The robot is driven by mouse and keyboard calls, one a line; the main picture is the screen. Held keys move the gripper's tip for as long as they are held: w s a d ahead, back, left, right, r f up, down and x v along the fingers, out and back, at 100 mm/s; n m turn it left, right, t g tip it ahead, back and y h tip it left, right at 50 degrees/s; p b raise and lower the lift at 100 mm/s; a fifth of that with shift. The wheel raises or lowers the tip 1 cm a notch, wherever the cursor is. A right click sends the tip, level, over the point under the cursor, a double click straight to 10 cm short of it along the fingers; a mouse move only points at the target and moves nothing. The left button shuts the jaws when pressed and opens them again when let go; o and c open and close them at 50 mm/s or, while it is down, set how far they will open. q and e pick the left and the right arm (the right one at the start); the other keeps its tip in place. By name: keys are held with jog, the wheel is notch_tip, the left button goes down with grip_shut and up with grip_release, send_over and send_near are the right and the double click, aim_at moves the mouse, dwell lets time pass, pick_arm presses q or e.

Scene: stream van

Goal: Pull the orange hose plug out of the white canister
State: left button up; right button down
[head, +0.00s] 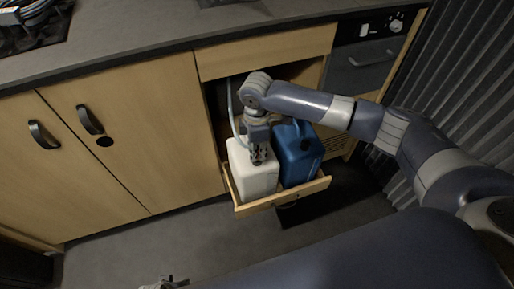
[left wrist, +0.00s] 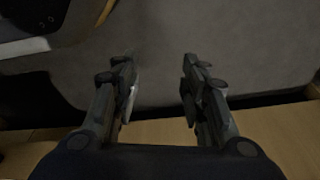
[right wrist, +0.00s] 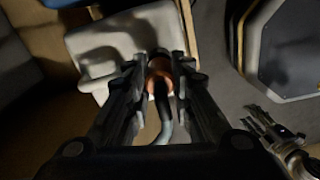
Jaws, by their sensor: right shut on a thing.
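The white canister (head: 254,180) stands upright in the left part of the pulled-out drawer (head: 291,198). My right gripper (head: 258,160) points down at the canister's top. In the right wrist view, the orange hose plug (right wrist: 160,70) sits between the fingers of my right gripper (right wrist: 160,62), which is shut on it. The grey hose (right wrist: 163,120) runs from the plug back under the gripper. The canister (right wrist: 150,30) lies right behind the plug; the fingers hide whether the plug is still seated. My left gripper (left wrist: 158,85) is open and empty, away from the drawer.
A blue canister (head: 298,155) stands close beside the white one, on its right. Closed cupboard doors (head: 128,135) lie to the left, and the worktop (head: 150,45) overhangs the drawer. The grey floor (head: 150,240) in front is clear.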

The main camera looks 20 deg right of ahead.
jog(key=shift+r+p, duration=0.2)
jog(key=shift+p, duration=0.1)
pick_arm(q)
jog(key=shift+s+f, duration=1)
jog(key=shift+s+a+f, duration=0.1)
jog(key=shift+s+f, duration=0.05)
jog(key=shift+f, duration=0.05)
pick_arm(e)
jog(key=shift+r, duration=0.1)
pick_arm(q)
jog(key=shift+s+f, duration=0.15)
jog(key=shift+f, duration=0.1)
jog(key=shift+s+a+f+p, duration=0.1)
jog(key=shift+f+p, duration=0.25)
pick_arm(e)
jog(key=shift+r, duration=0.15)
pick_arm(q)
jog(key=shift+s+f, duration=0.1)
jog(key=shift+s, duration=0.05)
jog(key=shift+s+f, duration=0.3)
jog(key=shift+s, duration=0.05)
pick_arm(e)
jog(key=shift+r, duration=0.1)
pick_arm(q)
jog(key=shift+s+a+f+p, duration=0.1)
jog(key=shift+f+p, duration=0.05)
jog(key=shift+p, duration=0.15)
